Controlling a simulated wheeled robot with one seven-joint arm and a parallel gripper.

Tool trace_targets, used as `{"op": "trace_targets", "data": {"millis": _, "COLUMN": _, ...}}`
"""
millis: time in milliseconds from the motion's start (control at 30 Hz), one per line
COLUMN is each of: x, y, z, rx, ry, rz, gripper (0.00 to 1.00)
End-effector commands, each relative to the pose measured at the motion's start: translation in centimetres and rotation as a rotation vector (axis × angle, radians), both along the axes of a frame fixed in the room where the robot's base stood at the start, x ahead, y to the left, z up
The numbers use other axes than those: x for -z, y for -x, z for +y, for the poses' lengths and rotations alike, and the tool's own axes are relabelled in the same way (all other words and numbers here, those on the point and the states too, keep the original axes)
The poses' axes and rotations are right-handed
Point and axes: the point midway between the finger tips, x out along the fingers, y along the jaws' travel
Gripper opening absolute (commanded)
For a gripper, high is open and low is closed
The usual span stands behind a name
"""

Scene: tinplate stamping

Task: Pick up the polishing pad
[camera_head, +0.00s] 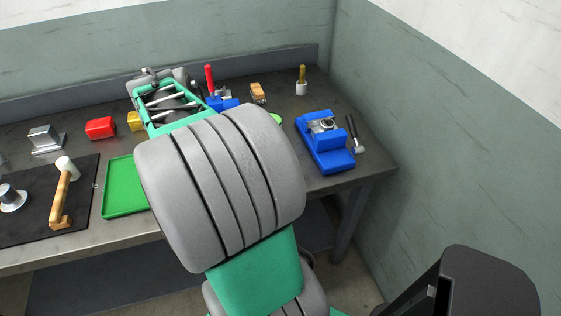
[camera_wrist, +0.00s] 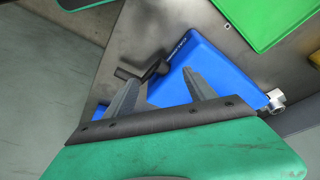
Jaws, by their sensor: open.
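I cannot identify the polishing pad with certainty. A bright green rounded edge (camera_head: 276,118) shows on the bench just right of my grey arm in the head view, mostly hidden by the arm, and may be the pad. No clear pad shows in the wrist view. My gripper (camera_wrist: 158,76) is open and empty in the wrist view, its two grey fingers apart. The fingers overlap a blue fixture (camera_wrist: 205,75) and a dark tool (camera_wrist: 150,72) in the picture; contact cannot be told. In the head view my arm hides the gripper.
A blue fixture with a metal part (camera_head: 325,150) and a small hammer (camera_head: 355,135) are at the bench's right. A tan-topped brush (camera_head: 257,92), a green toolbox (camera_head: 150,97), a green tray (camera_head: 122,190) and a mallet (camera_head: 62,192) also lie there. Walls stand behind and right.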

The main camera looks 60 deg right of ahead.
Motion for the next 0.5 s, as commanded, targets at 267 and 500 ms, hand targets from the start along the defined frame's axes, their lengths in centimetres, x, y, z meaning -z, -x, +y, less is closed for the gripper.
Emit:
{"op": "trace_targets", "data": {"millis": 267, "x": 2.5, "y": 10.6, "z": -13.2, "rx": 0.887, "ry": 0.107, "rz": 0.008, "gripper": 0.64}}
{"op": "trace_targets", "data": {"millis": 500, "x": 5.5, "y": 11.7, "z": -14.0, "rx": 0.896, "ry": 0.110, "rz": 0.008, "gripper": 0.64}}
